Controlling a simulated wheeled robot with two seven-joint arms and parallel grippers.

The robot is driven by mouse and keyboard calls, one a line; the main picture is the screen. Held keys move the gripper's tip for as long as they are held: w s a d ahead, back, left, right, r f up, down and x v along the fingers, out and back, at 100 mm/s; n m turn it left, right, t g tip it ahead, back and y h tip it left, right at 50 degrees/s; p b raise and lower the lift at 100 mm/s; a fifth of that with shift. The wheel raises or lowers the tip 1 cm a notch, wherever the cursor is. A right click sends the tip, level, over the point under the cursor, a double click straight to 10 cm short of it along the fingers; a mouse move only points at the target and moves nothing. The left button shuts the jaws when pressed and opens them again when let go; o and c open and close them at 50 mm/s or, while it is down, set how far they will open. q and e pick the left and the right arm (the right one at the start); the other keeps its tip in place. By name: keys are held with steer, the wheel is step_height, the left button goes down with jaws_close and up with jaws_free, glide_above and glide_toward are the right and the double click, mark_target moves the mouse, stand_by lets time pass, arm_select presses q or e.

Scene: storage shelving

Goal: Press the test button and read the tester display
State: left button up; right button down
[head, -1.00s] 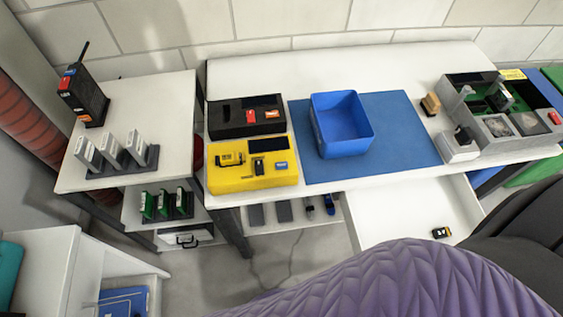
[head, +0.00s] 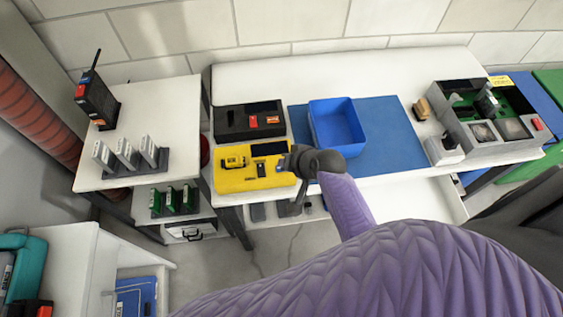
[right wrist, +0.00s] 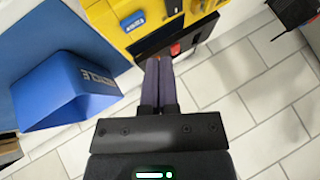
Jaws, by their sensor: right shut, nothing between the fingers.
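The yellow tester (head: 240,182) lies at the front left of the bench. It carries a dark display (head: 269,148), a small yellow device (head: 235,158) and a black part (head: 261,169). Any text on the display is too small to read. My right gripper (head: 284,163) is over the tester's right edge, by its blue button, which it largely covers in the head view. The right wrist view shows the blue button (right wrist: 133,21) on the yellow tester (right wrist: 115,35). There the shut, empty fingers (right wrist: 163,60) appear apart from the button. My left gripper is not in view.
A black tray (head: 231,134) with a red block sits behind the tester. A blue bin (head: 336,124) stands on a blue mat (head: 390,150) to the right. A grey fixture (head: 480,140) is further right. A side table (head: 165,97) holds a radio (head: 96,99).

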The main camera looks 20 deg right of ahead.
steer(key=shift+t+y, duration=0.3)
steer(key=shift+t, duration=0.1)
steer(key=r, duration=0.1)
steer(key=w+r, duration=0.1)
steer(key=r, duration=0.1)
steer(key=w+r, duration=0.1)
steer(key=shift+w+d+r, duration=0.1)
steer(key=shift+w+r, duration=0.05)
steer(key=shift+r, duration=0.25)
steer(key=shift+f, duration=0.15)
step_height(320, 180, down, 8)
steer(key=b, duration=0.8)
steer(key=shift+f+b, duration=0.3)
steer(key=shift+f, duration=0.05)
steer(key=shift+r, duration=0.1)
stand_by(0.5)
